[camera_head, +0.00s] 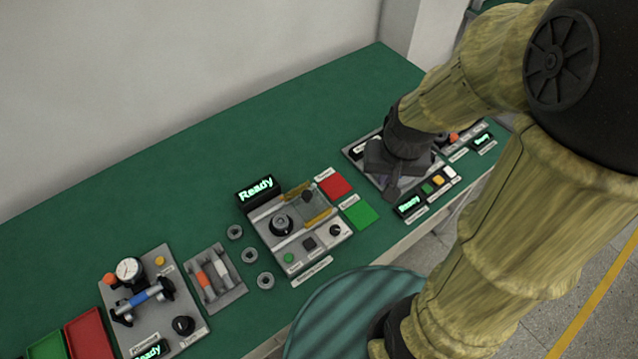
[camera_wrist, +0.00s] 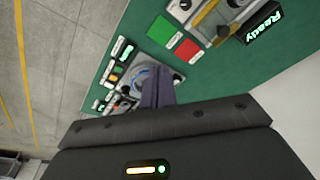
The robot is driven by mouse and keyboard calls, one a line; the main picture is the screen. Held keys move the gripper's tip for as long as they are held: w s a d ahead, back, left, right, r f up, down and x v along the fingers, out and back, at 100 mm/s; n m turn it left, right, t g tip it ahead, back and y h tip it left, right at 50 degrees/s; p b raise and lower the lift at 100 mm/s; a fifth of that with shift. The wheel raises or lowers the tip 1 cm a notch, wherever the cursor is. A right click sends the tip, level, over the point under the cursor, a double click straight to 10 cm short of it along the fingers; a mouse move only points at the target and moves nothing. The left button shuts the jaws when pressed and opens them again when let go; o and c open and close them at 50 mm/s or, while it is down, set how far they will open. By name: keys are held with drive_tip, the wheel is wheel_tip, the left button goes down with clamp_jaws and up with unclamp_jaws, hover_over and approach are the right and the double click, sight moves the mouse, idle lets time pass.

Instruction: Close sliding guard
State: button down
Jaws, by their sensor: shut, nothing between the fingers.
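The middle station (camera_head: 318,245) has a clear panel with yellow edge strips (camera_head: 312,207), which looks like the sliding guard. It sits toward the back right of the station, beside a round dark fixture (camera_head: 282,224) that looks uncovered. Part of this station shows at the top of the wrist view (camera_wrist: 203,20). My gripper (camera_head: 391,194) is shut and empty, above the right-hand station (camera_head: 359,150), to the right of the guard and apart from it. In the wrist view its fingers (camera_wrist: 157,90) are together in front of a round blue-grey part. The gripper hides much of that station.
Red (camera_head: 335,184) and green (camera_head: 361,215) pads lie between the two stations. Several metal rings (camera_head: 250,255) lie left of the middle station. A gauge panel (camera_head: 150,290) and a slotted holder (camera_head: 217,280) stand further left. Lit "Ready" displays (camera_head: 259,191) stand up. A wall runs behind the green table.

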drive_tip(key=w+a+f+m+g+y+b, duration=0.1)
drive_tip(key=w+a+f+m+g, duration=0.1)
drive_tip(key=w+m, duration=0.4)
drive_tip(key=w+a+f+m+g+y+b, duration=0.1)
drive_tip(key=w+a+f+m+y, duration=0.1)
drive_tip(key=w+a+f+m, duration=0.2)
drive_tip(key=w+f+m, duration=0.1)
drive_tip(key=w+f, duration=0.1)
drive_tip(key=w, duration=0.1)
drive_tip(key=shift+w+a+m+g, duration=0.25)
drive_tip(key=shift+m+g, duration=0.15)
drive_tip(key=p, duration=0.2)
hover_over(313, 198)
drive_tip(key=d, duration=0.2)
drive_tip(key=f, duration=0.6)
drive_tip(key=w+f, duration=0.1)
drive_tip(key=f, duration=0.3)
drive_tip(key=shift+a, duration=0.15)
drive_tip(key=shift+s+a, duration=0.1)
